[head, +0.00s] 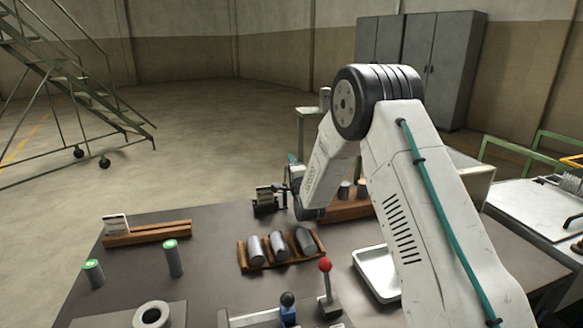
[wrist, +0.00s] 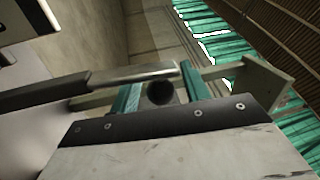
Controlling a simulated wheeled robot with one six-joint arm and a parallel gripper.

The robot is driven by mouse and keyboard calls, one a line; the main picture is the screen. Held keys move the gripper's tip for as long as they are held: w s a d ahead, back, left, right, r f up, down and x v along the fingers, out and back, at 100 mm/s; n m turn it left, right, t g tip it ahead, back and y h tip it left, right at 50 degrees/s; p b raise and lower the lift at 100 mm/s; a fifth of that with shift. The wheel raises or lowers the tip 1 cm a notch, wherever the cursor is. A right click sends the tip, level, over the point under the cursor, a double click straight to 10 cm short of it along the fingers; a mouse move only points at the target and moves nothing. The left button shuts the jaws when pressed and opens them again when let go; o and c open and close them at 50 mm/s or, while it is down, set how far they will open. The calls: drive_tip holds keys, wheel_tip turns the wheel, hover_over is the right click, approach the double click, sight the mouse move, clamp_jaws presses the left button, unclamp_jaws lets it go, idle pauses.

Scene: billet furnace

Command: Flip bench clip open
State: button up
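The bench clip (head: 265,203) looks like a small dark block with a pale card, standing on the dark bench toward its back edge. My gripper (head: 284,187) is just to its right, at the end of my bent arm, partly hidden by my wrist. In the wrist view, my gripper's teal-padded fingers (wrist: 162,95) stand apart with a dark round part between them. A metal bar with a dark grip (wrist: 120,77) crosses close by the fingers; I cannot tell whether they touch it. I see no firm hold on anything.
A wooden rack with grey cylinders (head: 280,249) lies in front of the clip. A red-knobbed lever (head: 325,280), a metal tray (head: 376,272) and a long wooden block (head: 147,234) are also on the bench.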

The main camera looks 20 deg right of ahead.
drive_tip(key=v, duration=0.7)
drive_tip(key=shift+s, duration=0.4)
drive_tip(key=s+a+r+n+g+y, duration=0.1)
drive_tip(key=s+r+n+g, duration=0.35)
drive_tip(key=s, duration=0.35)
drive_tip(key=s+a+r+n+g, duration=0.1)
drive_tip(key=s+r+n+g, duration=0.35)
drive_tip(key=s+r, duration=0.2)
drive_tip(key=s+n+g, duration=0.8)
drive_tip(key=s+g, duration=0.2)
drive_tip(key=s, duration=2.7)
drive_tip(key=shift+s+a+n, duration=0.2)
drive_tip(key=shift+a+n, duration=0.2)
drive_tip(key=shift+a, duration=0.05)
